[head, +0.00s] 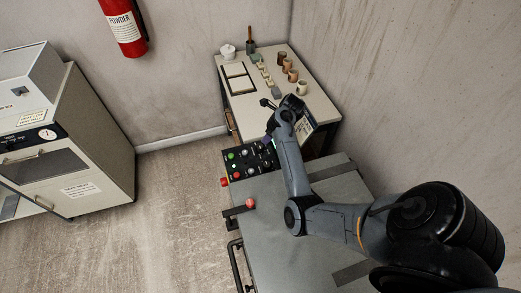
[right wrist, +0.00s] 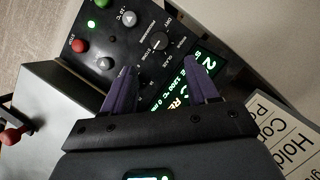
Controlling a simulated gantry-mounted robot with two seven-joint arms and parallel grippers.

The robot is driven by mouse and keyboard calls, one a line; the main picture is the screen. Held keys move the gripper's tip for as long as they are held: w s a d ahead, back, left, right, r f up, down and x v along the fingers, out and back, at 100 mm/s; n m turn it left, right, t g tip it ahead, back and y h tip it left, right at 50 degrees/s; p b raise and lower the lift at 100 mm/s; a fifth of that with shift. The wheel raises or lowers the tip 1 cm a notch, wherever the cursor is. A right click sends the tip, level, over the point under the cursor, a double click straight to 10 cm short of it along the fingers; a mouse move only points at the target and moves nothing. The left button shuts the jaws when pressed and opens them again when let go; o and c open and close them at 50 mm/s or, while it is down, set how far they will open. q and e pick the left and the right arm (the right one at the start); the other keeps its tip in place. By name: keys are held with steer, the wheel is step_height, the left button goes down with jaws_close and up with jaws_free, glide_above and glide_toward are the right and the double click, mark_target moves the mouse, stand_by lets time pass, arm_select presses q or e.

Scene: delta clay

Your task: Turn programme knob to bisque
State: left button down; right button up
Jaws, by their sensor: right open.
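The programme knob (right wrist: 159,42) is a round dark knob on the black control panel (right wrist: 120,52), in the upper middle of the right wrist view. Small labels ring it; the blurred text and rotated view do not let me tell its setting. My right gripper (right wrist: 165,66) is open, its two purple fingers apart and the knob just beyond and between their tips, not clasped. In the head view the panel (head: 240,163) lies at the kiln's far end, with my right gripper (head: 268,144) over its right part. My left gripper is not in view.
A lit green display (right wrist: 192,85) is partly behind the right finger. A red button (right wrist: 79,46) and other buttons sit left of the knob. A table (head: 231,68) with pots stands beyond.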

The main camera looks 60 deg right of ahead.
mark_target(260, 146)
steer(key=b+x, duration=0.2)
steer(key=x, duration=0.7)
steer(key=shift+w+f+b, duration=0.1)
steer(key=shift+f+b, duration=0.05)
steer(key=shift+b, duration=0.2)
steer(key=shift+w+f, duration=0.25)
steer(key=shift+f, duration=0.35)
steer(key=shift+a, duration=0.1)
steer(key=c, duration=1)
